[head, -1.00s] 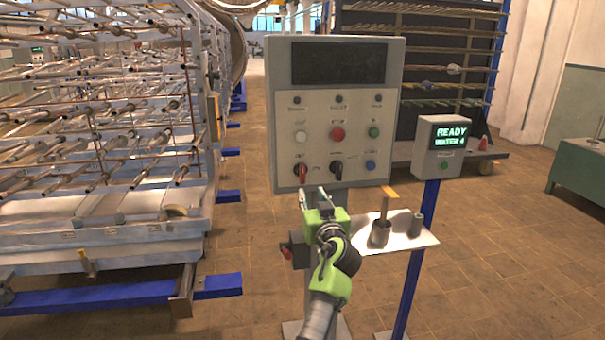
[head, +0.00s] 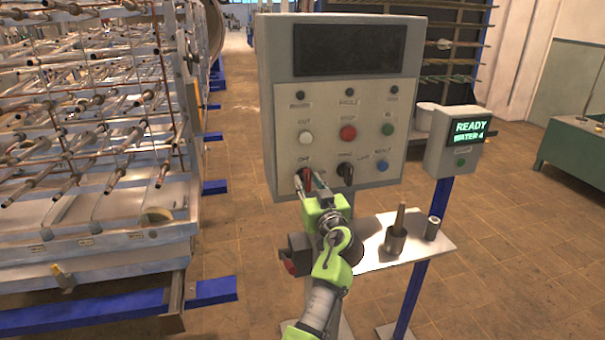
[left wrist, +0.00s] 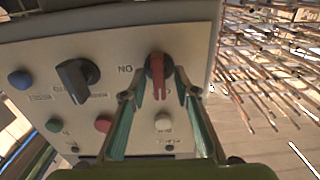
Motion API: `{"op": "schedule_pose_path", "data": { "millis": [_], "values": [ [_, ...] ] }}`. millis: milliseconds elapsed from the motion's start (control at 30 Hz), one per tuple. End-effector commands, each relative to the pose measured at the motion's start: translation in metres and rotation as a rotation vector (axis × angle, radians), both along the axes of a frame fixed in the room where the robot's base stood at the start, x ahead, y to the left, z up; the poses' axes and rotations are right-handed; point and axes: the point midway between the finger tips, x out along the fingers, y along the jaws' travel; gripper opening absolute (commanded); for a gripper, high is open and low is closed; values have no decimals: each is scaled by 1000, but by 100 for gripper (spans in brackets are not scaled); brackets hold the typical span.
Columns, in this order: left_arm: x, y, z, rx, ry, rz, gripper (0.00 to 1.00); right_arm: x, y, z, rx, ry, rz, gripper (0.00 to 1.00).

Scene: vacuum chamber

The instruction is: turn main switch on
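The main switch (head: 305,174) is a red-handled rotary knob on a dark base at the lower left of the grey control panel (head: 400,120). It also shows in the left wrist view (left wrist: 157,72), its red handle lying nearly upright in that picture. My left gripper (head: 310,182) is at the switch. In the left wrist view its two fingers (left wrist: 157,85) stand on either side of the red handle, with small gaps visible, so it looks open around the handle. The fingers partly hide the switch in the head view. My right gripper is not in view.
A black rotary switch (head: 346,174) sits just right of the red one. White (head: 306,137), red (head: 348,132), green and blue buttons are close by. A small shelf (head: 437,245) with metal cups stands below right, beside a READY display box (head: 455,145).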

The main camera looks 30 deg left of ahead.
Motion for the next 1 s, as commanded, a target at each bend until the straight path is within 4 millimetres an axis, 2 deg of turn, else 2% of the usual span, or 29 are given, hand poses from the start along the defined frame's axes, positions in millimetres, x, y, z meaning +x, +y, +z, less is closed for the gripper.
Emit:
{"op": "schedule_pose_path", "data": {
  "millis": [367, 467, 500, 1000],
  "values": [
    [0, -2, 0, 0, 0, 0, 28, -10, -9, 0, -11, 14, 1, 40],
    [0, -2, 0, 0, 0, 0, 4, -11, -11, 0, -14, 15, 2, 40],
    [0, -2, 0, 0, 0, 0, 0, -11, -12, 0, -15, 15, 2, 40],
    [0, -2, -1, 51, 59, 0, 0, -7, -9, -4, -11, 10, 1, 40]
  ]
}}
